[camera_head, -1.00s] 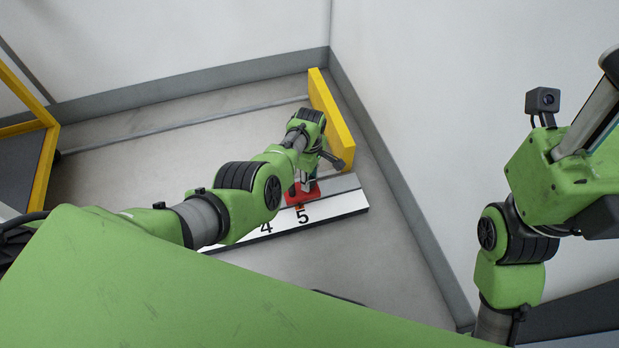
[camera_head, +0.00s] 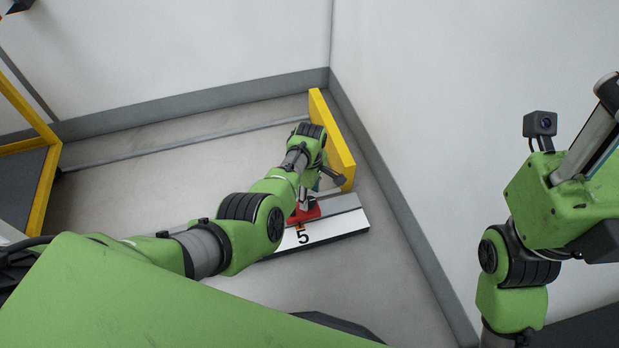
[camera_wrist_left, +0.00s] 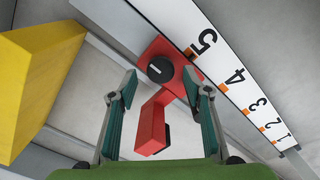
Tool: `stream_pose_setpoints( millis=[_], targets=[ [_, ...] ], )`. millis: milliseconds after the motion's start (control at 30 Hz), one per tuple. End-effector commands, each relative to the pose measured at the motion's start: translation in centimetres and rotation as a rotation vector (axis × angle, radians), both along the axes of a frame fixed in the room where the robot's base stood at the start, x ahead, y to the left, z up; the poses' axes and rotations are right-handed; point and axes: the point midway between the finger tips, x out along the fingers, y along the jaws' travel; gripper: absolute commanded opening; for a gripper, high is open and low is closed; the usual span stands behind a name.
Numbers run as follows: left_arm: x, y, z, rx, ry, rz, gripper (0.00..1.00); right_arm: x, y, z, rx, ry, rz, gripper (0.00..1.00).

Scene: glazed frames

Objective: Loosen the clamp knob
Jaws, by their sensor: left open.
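The clamp knob (camera_wrist_left: 160,69) is a small round black knob with a pale pointer mark. It sits on a red clamp block (camera_wrist_left: 182,62), by the 5 on a white numbered rail. In the left wrist view, my left gripper (camera_wrist_left: 166,88) is open, with one teal-padded finger on each side of the knob and clear of it. A red arm of the clamp (camera_wrist_left: 151,125) reaches down between the fingers. In the head view, the red clamp (camera_head: 305,212) shows partly below my left gripper (camera_head: 318,186), and the knob is hidden. My right gripper is out of view.
The white scale (camera_wrist_left: 243,84) carries numbers and orange marks. A yellow block (camera_head: 333,140) stands at the rail's end, close to my left wrist; it also shows in the left wrist view (camera_wrist_left: 35,82). White walls meet behind it. The grey floor is open to the left.

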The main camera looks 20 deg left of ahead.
Motion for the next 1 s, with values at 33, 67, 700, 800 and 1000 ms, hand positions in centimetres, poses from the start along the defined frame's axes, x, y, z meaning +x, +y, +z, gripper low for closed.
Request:
stream_pose_setpoints(
  millis=[33, 67, 700, 800, 1000],
  targets=[
    [0.0, -0.1, 0.5, -0.001, -0.003, 0.0, 0.45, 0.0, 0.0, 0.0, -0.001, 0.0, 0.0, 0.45],
    [0.0, -0.1, 0.8, -0.002, -0.003, 0.0, 0.45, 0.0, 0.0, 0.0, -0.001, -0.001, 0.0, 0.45],
    [-0.1, 0.0, 9.6, -0.001, -0.001, 0.0, 0.45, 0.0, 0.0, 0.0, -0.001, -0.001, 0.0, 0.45],
    [-0.1, 0.0, 10.0, 0.0, -0.001, 0.0, 0.45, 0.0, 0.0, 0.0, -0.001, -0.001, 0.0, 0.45],
    [-0.1, 0.0, 10.1, 0.0, 0.0, 0.0, 0.45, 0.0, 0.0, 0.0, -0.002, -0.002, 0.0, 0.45]
  ],
)
